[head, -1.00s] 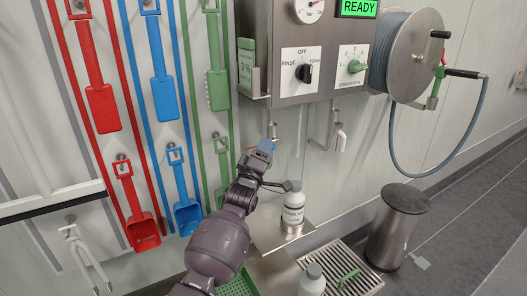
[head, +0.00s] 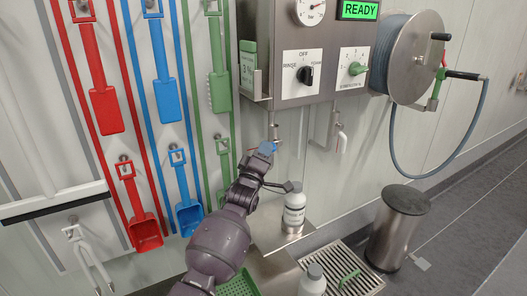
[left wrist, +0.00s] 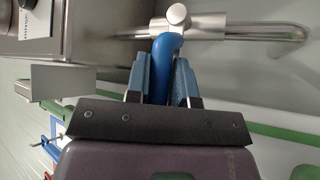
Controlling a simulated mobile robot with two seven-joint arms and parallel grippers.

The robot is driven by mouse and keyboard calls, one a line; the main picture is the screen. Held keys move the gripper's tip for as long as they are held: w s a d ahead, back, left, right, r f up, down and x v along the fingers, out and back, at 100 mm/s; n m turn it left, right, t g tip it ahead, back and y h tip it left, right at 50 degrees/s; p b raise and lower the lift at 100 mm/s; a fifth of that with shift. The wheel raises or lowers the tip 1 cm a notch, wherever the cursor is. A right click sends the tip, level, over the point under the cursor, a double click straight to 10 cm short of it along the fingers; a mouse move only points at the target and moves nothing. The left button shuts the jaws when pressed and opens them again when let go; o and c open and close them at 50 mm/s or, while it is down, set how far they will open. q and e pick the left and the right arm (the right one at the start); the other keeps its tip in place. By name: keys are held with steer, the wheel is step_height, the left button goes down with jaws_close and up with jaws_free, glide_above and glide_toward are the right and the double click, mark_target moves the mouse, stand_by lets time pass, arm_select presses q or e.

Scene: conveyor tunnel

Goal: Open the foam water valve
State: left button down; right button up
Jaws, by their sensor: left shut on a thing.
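A blue valve handle (left wrist: 167,58) shows in the left wrist view, joined to a steel pipe valve (left wrist: 177,15). My left gripper (left wrist: 165,85) is shut on this handle, with one blue-grey finger on each side of it. In the head view my left gripper (head: 264,150) is at the pipe below the steel control cabinet (head: 270,98). The fingers hide most of the handle there. My right gripper is not in view.
A second pipe valve with a pale handle (head: 341,143) hangs to the right. A white bottle (head: 294,210) stands on a steel shelf below my gripper. Coloured tools (head: 165,85) hang at the left, and a hose reel (head: 412,60) is at the right.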

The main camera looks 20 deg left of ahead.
arm_select(q)
step_height(320, 180, up, 3)
steer(key=m+g+p, duration=0.1)
steer(key=p, duration=0.3)
steer(key=shift+r+m+h, duration=0.2)
steer(key=shift+m+h, duration=0.2)
steer(key=g+p, duration=0.1)
steer(key=m+p, duration=0.1)
steer(key=r+g+p, duration=0.1)
steer(key=shift+w+d+m+g+p, duration=0.25)
steer(key=shift+w+m+g+p, duration=0.05)
steer(key=shift+m, duration=0.1)
steer(key=shift+w+d+r+m+g+p, duration=0.15)
steer(key=shift+m+g+p, duration=0.25)
steer(key=shift+g+p, duration=0.3)
steer(key=shift+w+d+p, duration=0.1)
steer(key=shift+p, duration=0.3)
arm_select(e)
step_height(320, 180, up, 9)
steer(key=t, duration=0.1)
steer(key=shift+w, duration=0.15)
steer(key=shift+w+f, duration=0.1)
